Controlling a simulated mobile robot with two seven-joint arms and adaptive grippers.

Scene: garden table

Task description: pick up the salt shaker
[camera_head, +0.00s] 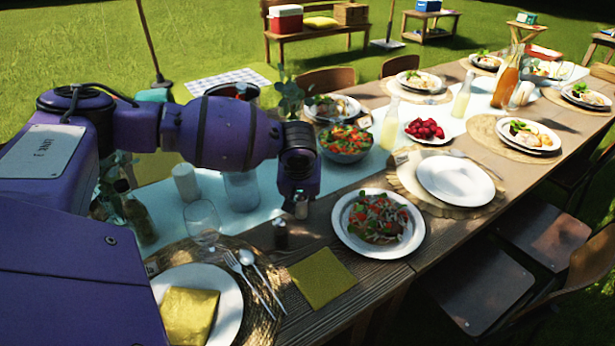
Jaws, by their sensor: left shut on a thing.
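The salt shaker (301,208) is a small clear shaker with pale contents, just under the end of my left arm near the middle of the table. My left gripper (299,194) points down and is shut on it. The gripper's fingers are small and dark here, and the shaker's upper part is partly hidden. I cannot tell whether its base touches the table. A second, darker shaker (280,236) stands on the wood just in front and to the left. My right gripper is not in view.
A salad plate (352,240) lies close on the right and a salad bowl (346,156) behind. A yellow napkin (322,277), a wine glass (203,222) and cutlery (256,277) are in front and left. Bare wood shows between the dark shaker and salad plate.

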